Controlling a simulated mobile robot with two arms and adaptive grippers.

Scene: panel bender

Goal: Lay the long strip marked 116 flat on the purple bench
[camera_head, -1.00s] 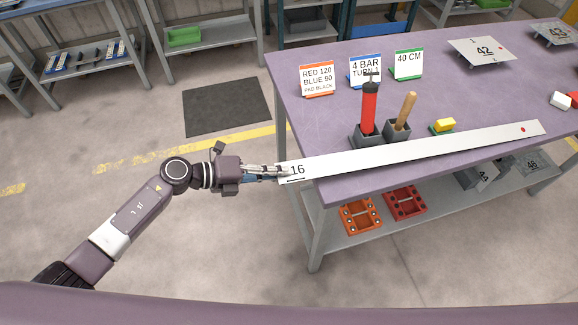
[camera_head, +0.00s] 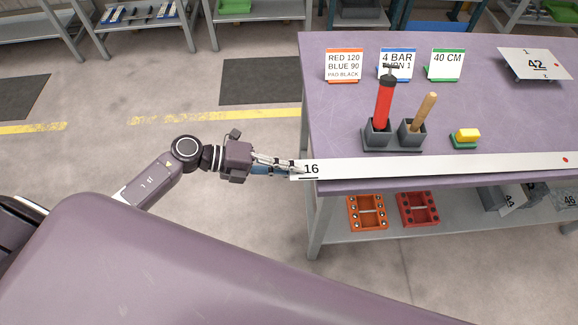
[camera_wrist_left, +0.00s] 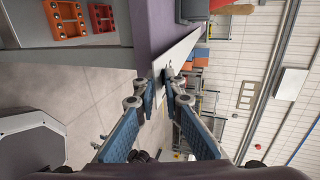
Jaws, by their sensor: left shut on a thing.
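The long pale strip (camera_head: 440,168) runs along the front edge of the purple bench (camera_head: 335,120); "16" shows at its left end, and any digit before it is hidden by the fingers. A red dot is near its right end. My left gripper (camera_head: 294,166) is shut on the strip's left end, just off the bench's left front corner. In the left wrist view the strip (camera_wrist_left: 184,48) runs away from between the blue fingers (camera_wrist_left: 168,88). I cannot tell whether the strip touches the bench top. My right gripper is not in view.
A red pump (camera_head: 383,105) and a wooden-handled tool (camera_head: 424,112) stand in dark holders behind the strip, with a yellow block (camera_head: 467,135) beside them. Three sign cards (camera_head: 395,65) stand farther back. Orange and red trays (camera_head: 367,212) sit on the lower shelf.

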